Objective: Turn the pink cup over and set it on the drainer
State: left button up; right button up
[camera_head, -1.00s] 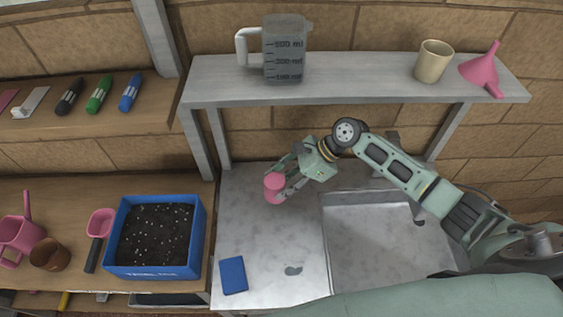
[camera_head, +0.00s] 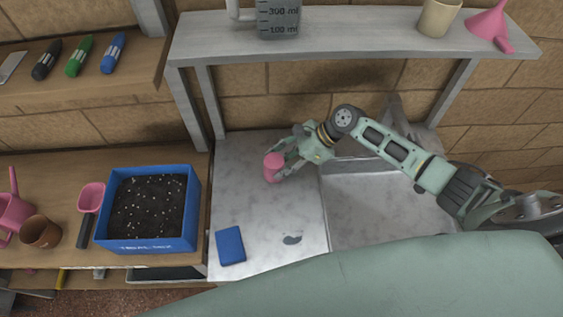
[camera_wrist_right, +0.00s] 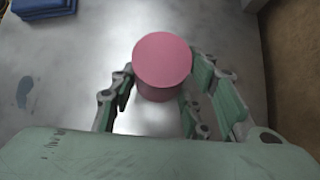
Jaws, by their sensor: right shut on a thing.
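The pink cup (camera_head: 273,167) is at the back left part of the metal drainer (camera_head: 262,210). My right gripper (camera_head: 280,166) is shut on the cup, reaching it from the right. The right wrist view shows the cup (camera_wrist_right: 162,65) between the fingers (camera_wrist_right: 160,105), with a smooth, closed round end facing the camera, so its mouth appears to face away. I cannot tell whether the cup touches the drainer or hangs just above it. My left gripper is not in view.
A blue sponge-like block (camera_head: 230,245) lies on the drainer's front left. The sink basin (camera_head: 375,205) is to the right. A shelf (camera_head: 350,38) with a measuring jug (camera_head: 279,18), beige cup (camera_head: 438,17) and pink funnel (camera_head: 489,24) stands behind. A blue soil box (camera_head: 148,245) is left.

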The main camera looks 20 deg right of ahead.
dwell(0.3)
jog(key=shift+f, duration=0.6)
jog(key=o, duration=1.3)
jog(key=shift+d+r, duration=0.2)
jog(key=v, duration=1.1)
jog(key=shift+s+d+r, duration=0.1)
jog(key=shift+r, duration=0.05)
